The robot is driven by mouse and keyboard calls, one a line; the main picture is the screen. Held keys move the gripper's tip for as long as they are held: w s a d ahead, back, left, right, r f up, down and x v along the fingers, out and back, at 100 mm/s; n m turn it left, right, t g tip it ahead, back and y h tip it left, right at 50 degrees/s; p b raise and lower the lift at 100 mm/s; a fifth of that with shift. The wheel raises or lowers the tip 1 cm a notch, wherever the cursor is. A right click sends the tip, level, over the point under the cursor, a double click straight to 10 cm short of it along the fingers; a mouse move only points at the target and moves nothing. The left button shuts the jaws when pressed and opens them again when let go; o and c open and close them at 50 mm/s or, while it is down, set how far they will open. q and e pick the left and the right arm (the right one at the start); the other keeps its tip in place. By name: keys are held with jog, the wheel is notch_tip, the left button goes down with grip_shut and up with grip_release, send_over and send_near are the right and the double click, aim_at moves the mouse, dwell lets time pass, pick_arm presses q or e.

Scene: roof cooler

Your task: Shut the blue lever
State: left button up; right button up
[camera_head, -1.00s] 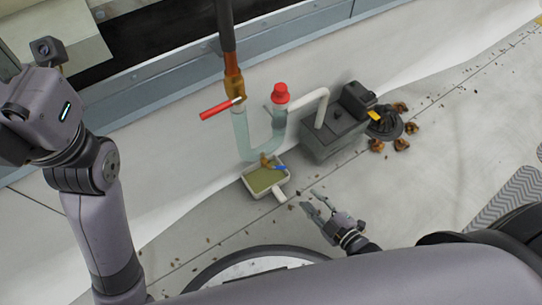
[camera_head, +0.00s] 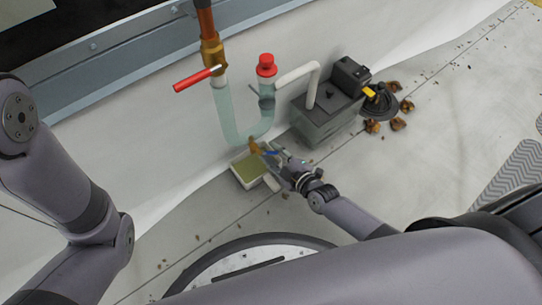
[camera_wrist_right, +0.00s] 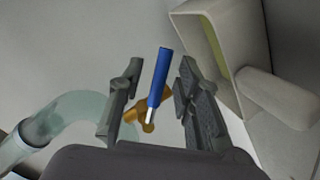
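The blue lever (camera_wrist_right: 160,80) stands between the two open fingers of my right gripper (camera_wrist_right: 155,100) in the right wrist view, with a gap visible on the left side and a smaller one on the right. Its pale lower end meets a brass valve (camera_wrist_right: 150,108). In the head view the blue lever (camera_head: 270,154) is partly hidden by my right gripper (camera_head: 272,158), beside the brass valve (camera_head: 255,146) under the clear U-shaped pipe (camera_head: 232,125). My left gripper is out of the head view; only my left arm shows.
A pan with a greenish inside (camera_head: 247,170) sits just below the valve. A red lever (camera_head: 197,79) and a red cap (camera_head: 266,64) are above. A grey pump box (camera_head: 325,115) stands to the right, with brown leaves (camera_head: 398,124) beyond. The floor at right is mostly clear.

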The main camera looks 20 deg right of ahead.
jog(key=shift+w+a+f, duration=0.15)
jog(key=shift+w, duration=0.4)
jog(key=shift+c, duration=0.5)
grip_shut()
